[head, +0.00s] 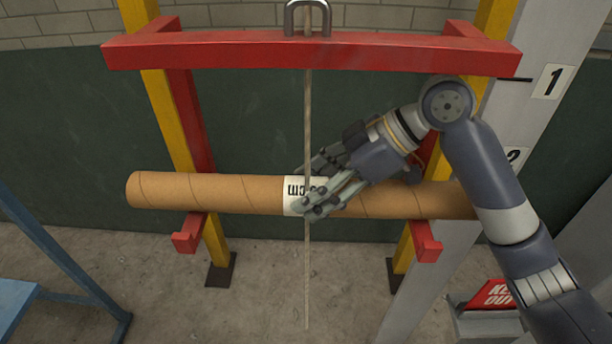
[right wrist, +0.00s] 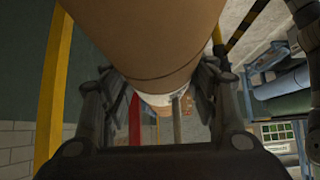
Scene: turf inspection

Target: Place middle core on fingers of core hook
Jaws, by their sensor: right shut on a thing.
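The middle core is a long brown cardboard tube (head: 235,192) with a white label, lying level across the head view. My right gripper (head: 312,190) is shut on it near the label. In the right wrist view the core (right wrist: 145,45) passes between the gripper's fingers (right wrist: 165,95). The core hook is a red frame (head: 310,54) with red fingers at lower left (head: 187,238) and lower right (head: 426,243). The core appears just above or at these fingers; I cannot tell whether it touches them. My left gripper is not in view.
A rope (head: 307,130) hangs from the shackle (head: 307,18) in front of the core. Yellow posts (head: 172,110) stand behind the frame. A blue stand (head: 70,270) is at lower left, and a red sign (head: 490,295) is at lower right.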

